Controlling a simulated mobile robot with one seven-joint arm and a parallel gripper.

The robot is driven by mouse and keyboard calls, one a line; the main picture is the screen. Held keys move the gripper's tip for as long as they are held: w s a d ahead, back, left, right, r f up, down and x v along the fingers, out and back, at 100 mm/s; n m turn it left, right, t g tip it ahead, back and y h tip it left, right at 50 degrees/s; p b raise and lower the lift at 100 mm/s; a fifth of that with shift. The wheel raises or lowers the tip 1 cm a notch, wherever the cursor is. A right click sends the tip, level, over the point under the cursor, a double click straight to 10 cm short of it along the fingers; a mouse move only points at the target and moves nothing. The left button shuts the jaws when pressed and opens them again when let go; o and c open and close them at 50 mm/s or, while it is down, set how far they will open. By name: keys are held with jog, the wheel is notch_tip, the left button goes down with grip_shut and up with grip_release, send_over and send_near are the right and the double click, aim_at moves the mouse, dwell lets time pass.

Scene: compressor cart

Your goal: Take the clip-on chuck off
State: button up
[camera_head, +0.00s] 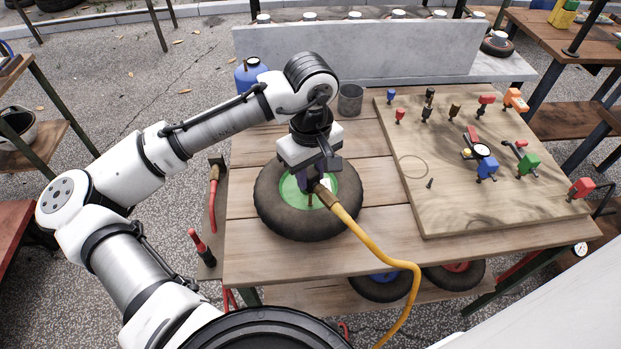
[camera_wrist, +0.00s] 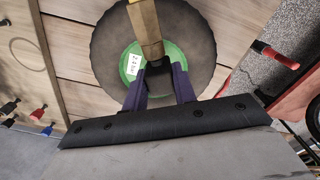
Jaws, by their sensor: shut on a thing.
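A wheel with a black tyre (camera_head: 275,212) and green hub (camera_head: 290,188) lies flat on the wooden table. The tyre (camera_wrist: 195,40) and hub (camera_wrist: 130,62) also show in the wrist view. My gripper (camera_head: 317,185) is over the hub, pointing down. In the wrist view its two purple fingers (camera_wrist: 158,75) are shut on the dark clip-on chuck (camera_wrist: 157,68) at the end of the yellow hose (camera_head: 345,216). The fingers and hose hide the valve under the chuck, so I cannot tell whether they touch.
A wooden board (camera_head: 450,205) with several coloured fittings stands right of the wheel. A grey cup (camera_head: 350,100) and blue container (camera_head: 250,73) are behind it. The yellow hose hangs over the table's front edge. A red-handled tool (camera_head: 202,246) lies at the left.

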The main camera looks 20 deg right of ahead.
notch_tip(320, 180, up, 18)
jog(key=f, duration=0.1)
notch_tip(320, 180, up, 6)
jog(key=p, duration=0.5)
send_over(310, 172)
jog(key=shift+f, duration=0.1)
jog(key=shift+s+f, duration=0.1)
jog(key=shift+s, duration=0.05)
